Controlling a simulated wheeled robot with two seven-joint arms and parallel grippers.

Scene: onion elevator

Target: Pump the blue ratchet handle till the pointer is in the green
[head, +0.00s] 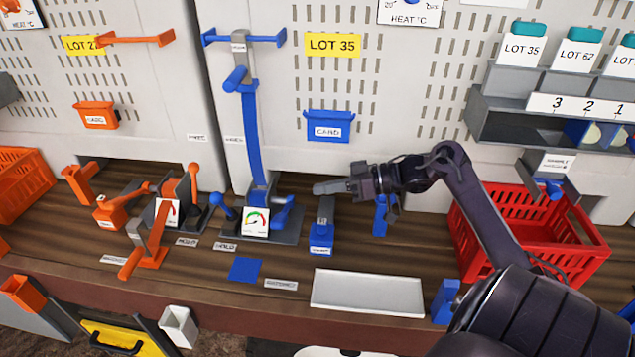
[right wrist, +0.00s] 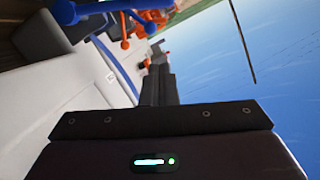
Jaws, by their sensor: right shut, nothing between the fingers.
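The blue pump unit (head: 262,190) stands on the bench in the head view with a white gauge (head: 256,221) on its front. The gauge has a coloured arc; the pointer is too small to read surely. Blue ball-ended levers stick up on its left (head: 224,208) and right (head: 284,211); I cannot tell surely which is the ratchet handle. My right gripper (head: 319,188) is shut and empty, pointing left above a blue post (head: 323,232), right of the levers and apart from them. Its shut fingers (right wrist: 158,78) show in the right wrist view. My left gripper is out of view.
Orange levers and a second gauge (head: 168,211) stand to the left. A white tray (head: 367,293) lies at the bench front. A red crate (head: 480,235) stands right, behind my right arm. A blue vertical strap (head: 252,140) runs down the panel to the unit.

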